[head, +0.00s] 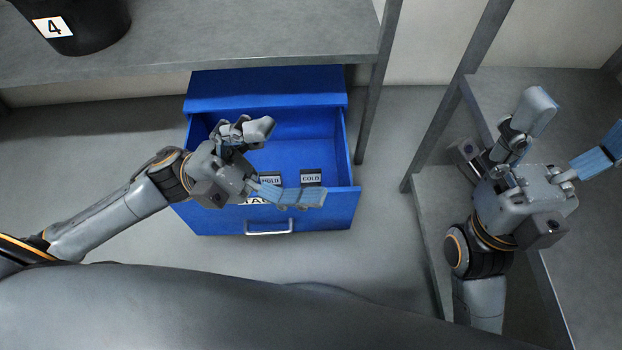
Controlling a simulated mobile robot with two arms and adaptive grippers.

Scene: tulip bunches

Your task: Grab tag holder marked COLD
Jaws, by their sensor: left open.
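The tag holder marked COLD (311,177) is a small dark block with a white label, standing inside the open blue drawer (346,206) near its front wall. To its left is a second tag holder (270,178); its label is partly covered by my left gripper and I cannot read it fully. My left gripper (292,162) is open and empty above the drawer. Its lower finger appears just in front of the COLD holder, and I cannot tell whether they touch. My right gripper (578,118) is open and empty at the right, away from the drawer.
The blue drawer cabinet (265,85) stands under a grey shelf (230,40) with a black bucket (85,38) marked 4. Grey metal posts (378,80) stand to its right. A grey shelf unit (425,215) lies around my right gripper. Much of the drawer floor is bare.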

